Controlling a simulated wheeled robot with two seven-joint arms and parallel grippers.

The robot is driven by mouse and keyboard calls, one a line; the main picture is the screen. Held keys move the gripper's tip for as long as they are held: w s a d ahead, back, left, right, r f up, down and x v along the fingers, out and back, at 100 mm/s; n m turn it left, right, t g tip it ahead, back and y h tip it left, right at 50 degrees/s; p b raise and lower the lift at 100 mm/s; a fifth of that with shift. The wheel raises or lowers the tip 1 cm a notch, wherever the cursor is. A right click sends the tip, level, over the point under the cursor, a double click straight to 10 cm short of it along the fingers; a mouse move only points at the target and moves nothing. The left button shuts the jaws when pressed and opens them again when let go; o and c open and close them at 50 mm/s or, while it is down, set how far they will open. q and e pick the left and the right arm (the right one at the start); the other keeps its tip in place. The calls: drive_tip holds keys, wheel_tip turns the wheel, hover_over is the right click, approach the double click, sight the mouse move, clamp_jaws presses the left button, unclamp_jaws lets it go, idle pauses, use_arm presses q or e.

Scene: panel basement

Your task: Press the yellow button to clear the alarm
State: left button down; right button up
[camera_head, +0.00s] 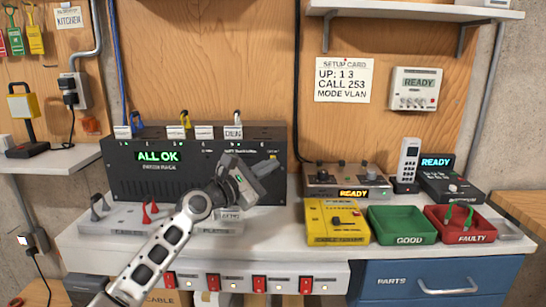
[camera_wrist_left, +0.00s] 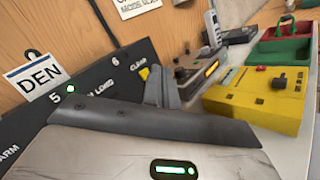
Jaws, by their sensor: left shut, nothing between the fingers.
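The dark alarm panel (camera_head: 205,160) stands at the back of the white bench, and its green display (camera_head: 158,156) reads ALL OK. The small yellow button (camera_wrist_left: 144,73) sits beside the CLEAR label at the panel's right end. It also shows as a small yellow patch in the head view (camera_head: 273,157). My left gripper (camera_head: 266,167) is shut and empty in front of the panel's right end. In the left wrist view its fingertips (camera_wrist_left: 164,84) appear just right of the button and partly beside it. I cannot tell whether they touch it. My right gripper is out of view.
A yellow box (camera_head: 336,222), a green GOOD tray (camera_head: 402,224) and a red FAULTY tray (camera_head: 460,223) stand to the right. A device (camera_head: 345,181) reading READY is behind the yellow box. Red switches (camera_head: 259,284) line the bench front. Small levers stand left of my arm.

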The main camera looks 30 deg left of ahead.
use_arm(q)
drive_tip(key=s+d+p, duration=0.1)
drive_tip(key=s+p, duration=0.1)
drive_tip(key=s, duration=0.1)
drive_tip(key=s+d+p, duration=0.1)
drive_tip(key=shift+s+d+p, duration=0.15)
drive_tip(key=shift+d+p, duration=0.15)
drive_tip(key=shift+p, duration=0.1)
idle(0.8)
